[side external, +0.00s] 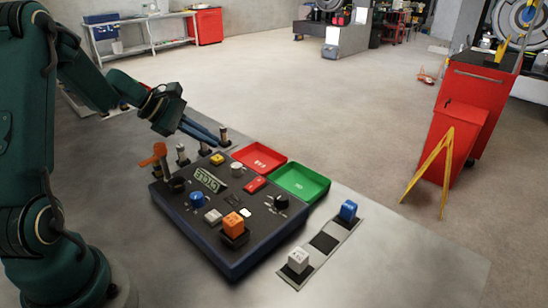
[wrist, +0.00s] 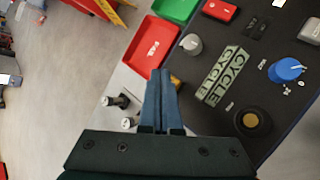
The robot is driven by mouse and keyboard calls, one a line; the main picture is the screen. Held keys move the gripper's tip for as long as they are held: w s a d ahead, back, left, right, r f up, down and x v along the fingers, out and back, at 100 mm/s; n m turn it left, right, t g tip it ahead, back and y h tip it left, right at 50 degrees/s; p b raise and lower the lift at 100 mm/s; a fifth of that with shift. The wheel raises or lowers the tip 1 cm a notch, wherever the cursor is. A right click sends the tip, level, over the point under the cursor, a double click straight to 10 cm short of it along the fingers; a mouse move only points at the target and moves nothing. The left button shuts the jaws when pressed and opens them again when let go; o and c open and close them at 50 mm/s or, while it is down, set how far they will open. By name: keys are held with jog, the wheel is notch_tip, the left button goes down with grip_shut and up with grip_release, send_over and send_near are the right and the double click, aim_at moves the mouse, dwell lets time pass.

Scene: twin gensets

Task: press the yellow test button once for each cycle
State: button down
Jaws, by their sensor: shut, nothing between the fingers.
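The yellow test button (side external: 217,159) sits near the back edge of the dark control panel (side external: 215,245), in front of the red tray. In the wrist view only a sliver of the yellow button (wrist: 176,80) shows, just right of my fingers, which hide the rest. My gripper (side external: 218,143) is shut and empty, its blue fingers reaching over the panel's back edge close to the button. In the wrist view my gripper (wrist: 160,74) points toward the red tray. Whether the fingertips touch anything is unclear. A CYCLE plate (side external: 208,180) lies in front of the button.
A red tray (side external: 260,158) and a green tray (side external: 300,182) lie behind the panel. Upright posts (side external: 182,155) and an orange-handled lever (side external: 154,155) stand near my fingers. A blue knob (side external: 197,200) and an orange block (side external: 233,224) are on the panel.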

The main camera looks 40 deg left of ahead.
jog(key=shift+r, duration=1.1)
jog(key=shift+a, duration=0.1)
jog(key=shift+w, duration=0.1)
jog(key=s+d+r+m+g, duration=0.1)
jog(key=d+r+m, duration=0.2)
jog(key=d, duration=0.3)
jog(key=s+d+r+m+h, duration=0.1)
jog(key=s+d+r+m, duration=0.1)
jog(key=d+r+m, duration=0.3)
jog(key=s+d+r+m+g, duration=0.1)
jog(key=d+m, duration=0.1)
jog(key=d, duration=0.5)
jog(key=s+d+m+y, duration=0.1)
jog(key=s+d+m, duration=0.3)
jog(key=s+m, duration=0.4)
jog(key=s+a+f+m+y, duration=0.3)
jog(key=s+a+f+m, duration=0.1)
jog(key=s, duration=0.2)
jog(key=shift+s+f+g+y, duration=0.3)
jog(key=shift+s+g+y, duration=0.05)
jog(key=shift+g+y, duration=0.05)
